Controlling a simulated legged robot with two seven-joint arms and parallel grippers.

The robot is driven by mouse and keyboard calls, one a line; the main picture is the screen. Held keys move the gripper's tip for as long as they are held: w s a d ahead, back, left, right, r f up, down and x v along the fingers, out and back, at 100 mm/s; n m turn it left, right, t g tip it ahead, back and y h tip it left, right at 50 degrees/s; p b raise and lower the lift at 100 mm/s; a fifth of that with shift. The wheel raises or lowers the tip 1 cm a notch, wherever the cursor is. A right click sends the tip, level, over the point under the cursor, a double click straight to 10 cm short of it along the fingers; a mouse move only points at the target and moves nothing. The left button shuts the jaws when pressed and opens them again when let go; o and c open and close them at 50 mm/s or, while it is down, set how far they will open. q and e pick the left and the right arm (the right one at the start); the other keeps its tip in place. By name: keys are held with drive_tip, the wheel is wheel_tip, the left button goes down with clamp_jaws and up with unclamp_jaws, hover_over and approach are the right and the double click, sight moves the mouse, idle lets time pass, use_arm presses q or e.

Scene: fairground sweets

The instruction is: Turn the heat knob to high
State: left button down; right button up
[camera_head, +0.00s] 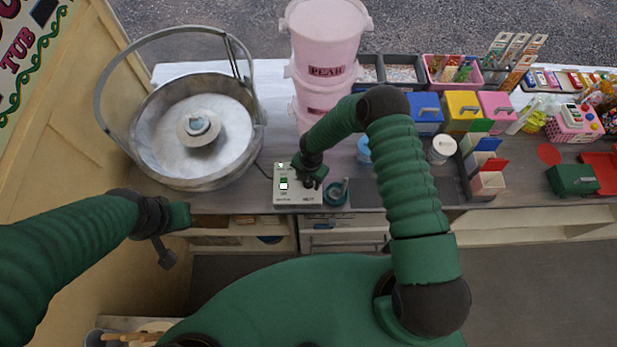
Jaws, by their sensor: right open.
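A pale control box (284,198) sits on the counter, right of the candy floss pan. It bears a green and white switch (284,184) and small lettering, with what looks like "HEAT" at its lower right. My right gripper (310,184) is over the right part of the box, pointing down, its jaws open. The heat knob is hidden or too dark to tell apart beneath it, and I cannot tell whether the fingers touch it. My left gripper (167,256) hangs in front of the counter's left end, away from the box; its jaw opening is unclear.
A large metal pan (212,183) with a raised hoop handle stands left of the box. Stacked pink tubs (325,35) rise behind. Coloured boxes (461,106) and card holders (487,183) fill the counter farther right.

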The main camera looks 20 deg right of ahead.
drive_tip(key=shift+a, duration=0.1)
clamp_jaws()
idle(0.3)
